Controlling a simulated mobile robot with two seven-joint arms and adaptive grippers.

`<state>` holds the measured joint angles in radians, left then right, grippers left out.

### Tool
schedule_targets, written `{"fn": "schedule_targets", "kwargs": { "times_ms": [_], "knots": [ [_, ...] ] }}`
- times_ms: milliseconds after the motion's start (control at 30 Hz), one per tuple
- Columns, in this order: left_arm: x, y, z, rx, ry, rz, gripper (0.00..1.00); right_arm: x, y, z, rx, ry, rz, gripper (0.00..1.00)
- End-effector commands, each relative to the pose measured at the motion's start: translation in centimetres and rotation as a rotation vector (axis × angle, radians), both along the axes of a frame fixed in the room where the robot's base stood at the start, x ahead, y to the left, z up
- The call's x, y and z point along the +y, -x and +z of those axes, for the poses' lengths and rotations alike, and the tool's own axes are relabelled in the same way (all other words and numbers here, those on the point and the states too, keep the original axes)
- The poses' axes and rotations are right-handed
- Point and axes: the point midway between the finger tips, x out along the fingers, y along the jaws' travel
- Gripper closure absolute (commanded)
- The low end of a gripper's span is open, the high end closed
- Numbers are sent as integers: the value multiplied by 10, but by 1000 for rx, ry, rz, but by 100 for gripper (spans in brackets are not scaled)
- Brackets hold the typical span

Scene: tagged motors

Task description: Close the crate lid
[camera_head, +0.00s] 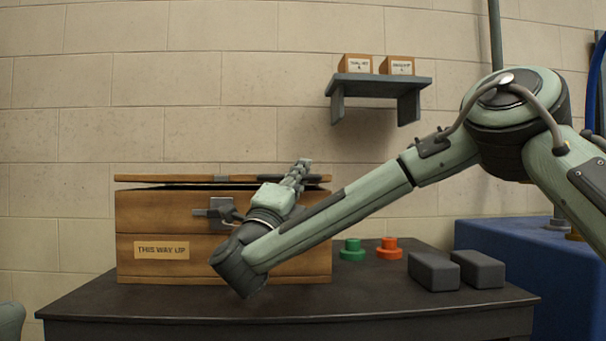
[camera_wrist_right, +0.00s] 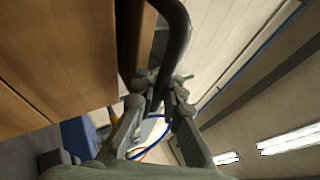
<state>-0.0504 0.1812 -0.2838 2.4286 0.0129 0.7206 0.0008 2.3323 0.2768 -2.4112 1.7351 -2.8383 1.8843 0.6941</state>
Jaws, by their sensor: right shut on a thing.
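The wooden crate (camera_head: 160,225) stands on the dark table with a "THIS WAY UP" label and a grey latch (camera_head: 215,213) on its front. Its lid (camera_head: 160,178) lies low over the crate, nearly level, with a thin dark gap below it. My right gripper (camera_head: 304,167) is at the lid's right front part, and the arm covers part of the crate's front. In the right wrist view the gripper's fingers (camera_wrist_right: 158,88) are shut around a dark curved bar (camera_wrist_right: 174,30), which looks like the lid's handle. My left gripper is out of view.
On the table (camera_head: 400,310), right of the crate, are a green part (camera_head: 352,250), an orange part (camera_head: 389,250) and two dark grey blocks (camera_head: 434,271). A wall shelf (camera_head: 378,82) holds two small boxes. A blue surface (camera_head: 500,245) stands at the right.

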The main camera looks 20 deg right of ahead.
Motion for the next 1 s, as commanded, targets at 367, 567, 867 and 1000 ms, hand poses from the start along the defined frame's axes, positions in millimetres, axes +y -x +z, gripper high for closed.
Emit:
{"fn": "schedule_targets", "kwargs": {
  "times_ms": [367, 567, 867, 1000],
  "knots": [
    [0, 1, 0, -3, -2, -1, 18, 3, 3, 3, -10, 2, 0, 82],
    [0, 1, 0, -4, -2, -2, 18, 1, 2, 3, -7, 1, -2, 82],
    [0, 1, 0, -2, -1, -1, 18, 24, 23, -14, -6, 7, 6, 82],
    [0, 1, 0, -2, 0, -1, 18, 39, 40, -25, -8, 12, 9, 82]
  ]
}}
